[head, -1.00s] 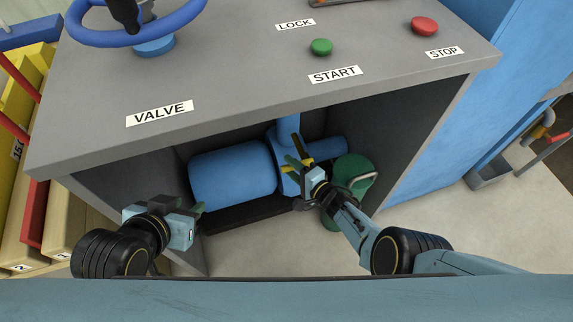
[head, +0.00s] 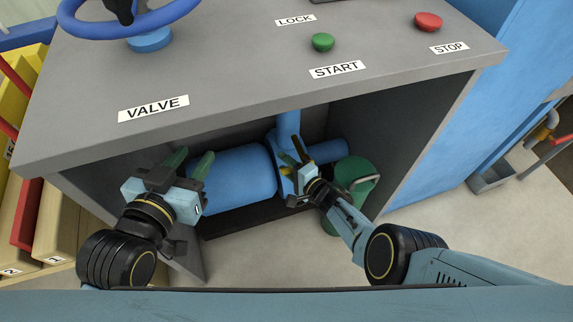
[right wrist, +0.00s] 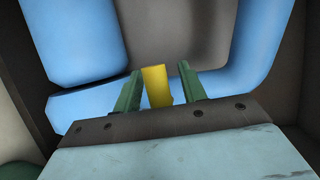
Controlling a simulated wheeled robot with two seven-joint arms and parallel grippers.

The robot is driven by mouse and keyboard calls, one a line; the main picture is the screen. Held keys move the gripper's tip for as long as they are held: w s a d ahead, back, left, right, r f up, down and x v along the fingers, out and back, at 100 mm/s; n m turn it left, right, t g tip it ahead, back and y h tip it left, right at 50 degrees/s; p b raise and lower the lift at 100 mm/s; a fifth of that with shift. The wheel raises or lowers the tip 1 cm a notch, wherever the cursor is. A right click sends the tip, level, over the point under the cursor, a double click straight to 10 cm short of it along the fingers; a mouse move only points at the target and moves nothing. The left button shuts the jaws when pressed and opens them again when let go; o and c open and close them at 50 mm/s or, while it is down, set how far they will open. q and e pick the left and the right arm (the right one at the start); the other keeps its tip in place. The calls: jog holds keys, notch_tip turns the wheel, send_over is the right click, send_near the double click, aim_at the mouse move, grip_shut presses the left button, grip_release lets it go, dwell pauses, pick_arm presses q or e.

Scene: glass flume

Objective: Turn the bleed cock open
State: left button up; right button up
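The bleed cock's yellow lever (right wrist: 157,86) shows in the right wrist view, standing up between my right gripper's two green fingers (right wrist: 160,90). A narrow gap shows on its right side; contact on the left cannot be told. In the head view my right gripper (head: 291,150) reaches into the cabinet at the blue pump (head: 238,175), and the lever is mostly hidden by the fingers. My left gripper (head: 198,154) is open and empty, at the cabinet's left opening in front of the pump's left end.
A green container (head: 352,175) stands right of the pump. Cabinet side walls close in both sides.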

grip_shut()
jog(key=shift+r+m+y, duration=0.3)
jog(key=shift+r+m, duration=0.05)
jog(key=shift+m, duration=0.15)
grip_release()
